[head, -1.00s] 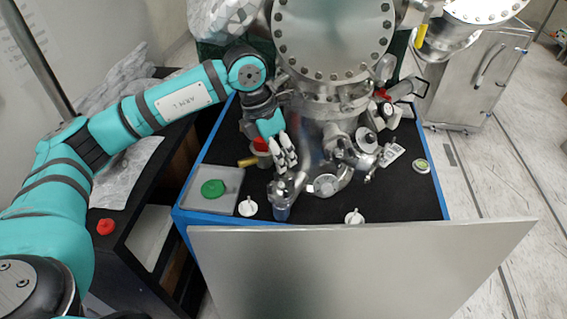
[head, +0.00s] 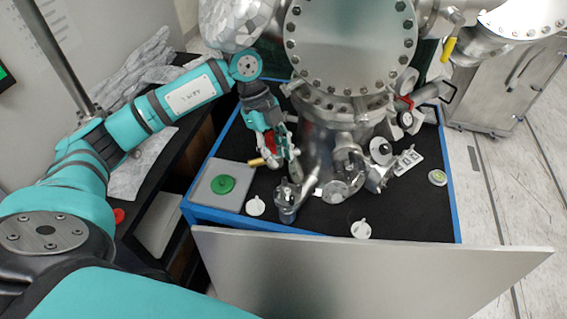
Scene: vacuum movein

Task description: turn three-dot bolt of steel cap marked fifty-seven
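A large steel vacuum chamber stands on the black-topped bench, with a round bolted steel cap (head: 350,45) on top and several bolts around its rim. A smaller round steel cap (head: 336,190) sits low at the chamber's front. No number fifty-seven or dot marks are readable on either, so I cannot tell which one is meant. My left gripper (head: 293,168) points down at the chamber's left side, just above a small upright steel fitting (head: 287,200). Its fingers are seen nearly edge-on and their gap is unclear. My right gripper is out of view.
A green disc (head: 222,185) lies on a grey tray (head: 203,190) at the bench's left. White round tags (head: 255,205) and (head: 361,229) lie near the front edge. A grey panel (head: 370,270) stands before the bench.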

